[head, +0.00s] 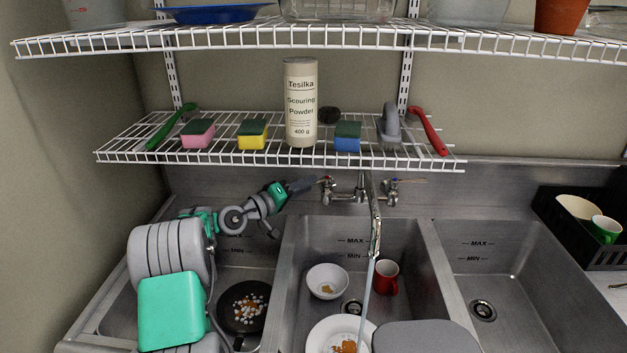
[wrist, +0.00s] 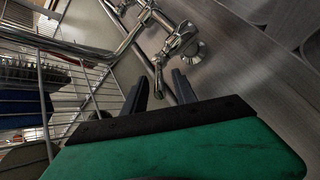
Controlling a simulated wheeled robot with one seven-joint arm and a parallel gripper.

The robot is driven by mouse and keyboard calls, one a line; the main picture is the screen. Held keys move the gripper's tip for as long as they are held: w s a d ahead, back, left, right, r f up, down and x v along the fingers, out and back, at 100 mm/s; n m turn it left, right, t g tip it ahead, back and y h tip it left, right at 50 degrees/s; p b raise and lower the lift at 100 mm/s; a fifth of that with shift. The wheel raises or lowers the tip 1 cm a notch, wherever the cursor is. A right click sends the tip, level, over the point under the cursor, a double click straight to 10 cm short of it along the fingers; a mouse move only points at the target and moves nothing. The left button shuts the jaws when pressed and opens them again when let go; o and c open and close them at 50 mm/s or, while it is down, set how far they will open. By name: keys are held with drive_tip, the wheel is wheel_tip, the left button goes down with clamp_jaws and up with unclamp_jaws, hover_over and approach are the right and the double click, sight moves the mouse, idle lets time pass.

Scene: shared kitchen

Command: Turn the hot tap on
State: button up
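A wall-mounted metal mixer tap (head: 362,190) stands behind the middle basin, with a long spout reaching forward. The red-marked hot handle (head: 327,182) is on its left; the blue-marked cold handle (head: 392,184) is on its right. A thin pale stream, apparently water, (head: 367,292) falls from the spout. My gripper (head: 306,184) comes from the left, its tip close by the hot handle. In the wrist view my gripper (wrist: 160,78) is open, its two dark fingers apart. A tap lever (wrist: 158,78) lies between or just beyond the fingertips; contact cannot be told.
A wire shelf (head: 225,155) with sponges, brushes and scouring powder (head: 301,105) hangs just above my gripper. The basins hold a pan (head: 243,312), a bowl (head: 327,281), a plate (head: 318,336) and a red mug (head: 386,277). The right basin (head: 500,270) is empty.

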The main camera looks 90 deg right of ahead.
drive_tip(key=shift+x, duration=1.55)
drive_tip(key=shift+c, duration=0.4)
clamp_jaws()
